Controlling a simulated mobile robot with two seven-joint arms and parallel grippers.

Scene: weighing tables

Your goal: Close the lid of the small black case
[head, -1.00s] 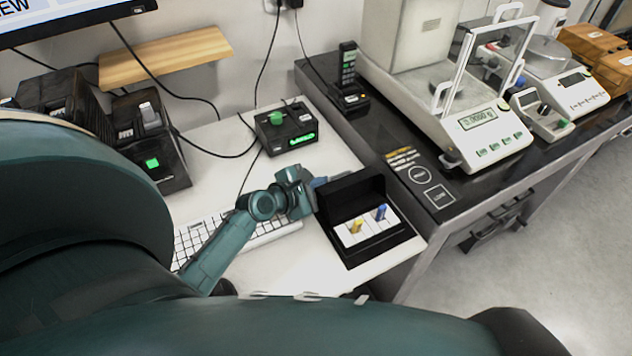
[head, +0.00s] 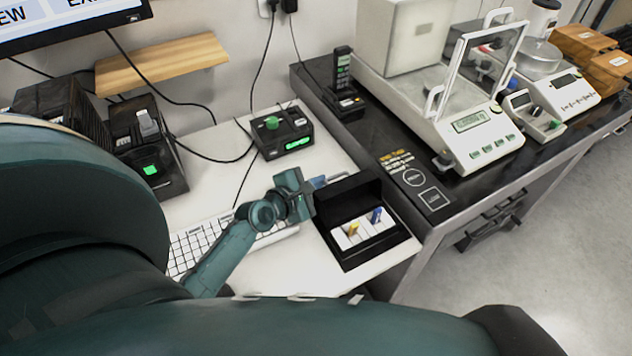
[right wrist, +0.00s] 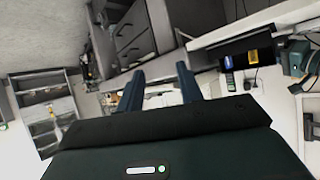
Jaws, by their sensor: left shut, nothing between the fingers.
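The small black case (head: 349,262) sits open near the white table's front right corner. Its lid (head: 347,199) stands raised along the back edge. A white insert inside holds a yellow item (head: 352,228) and a blue item (head: 376,215). My left gripper (head: 329,180) is shut and empty, just behind and left of the raised lid. Its fingertips are partly hidden, and I cannot tell whether they touch the lid. My right gripper (right wrist: 160,78) shows in the right wrist view, its two fingers apart with nothing between them, away from the case.
A keyboard (head: 195,242) lies under my left forearm. A black box with a green knob (head: 284,132) stands behind the case. A dark bench (head: 420,180) with a glass-doored balance (head: 480,130) adjoins on the right.

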